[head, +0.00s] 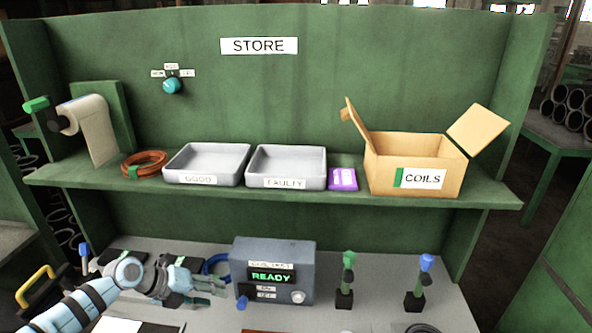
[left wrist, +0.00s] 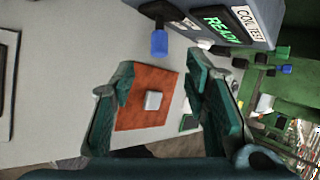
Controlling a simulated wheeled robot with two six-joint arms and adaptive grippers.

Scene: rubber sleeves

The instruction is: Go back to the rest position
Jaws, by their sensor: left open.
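My left gripper (head: 208,287) reaches in from the lower left over the lower bench, just left of the grey coil test box (head: 275,262). In the left wrist view its two green fingers (left wrist: 160,82) are spread apart with nothing held between them. Beyond the fingers lies an orange-red mat (left wrist: 140,115) with a small pale block (left wrist: 153,100) on it. The test box (left wrist: 240,22) shows READY on its display in both views. My right gripper is in neither view.
A blue coil (head: 216,265) lies behind my left gripper. The shelf above carries an orange coil (head: 145,164), GOOD tray (head: 205,182), FAULTY tray (head: 290,184), purple packet (head: 342,179) and COILS carton (head: 385,177).

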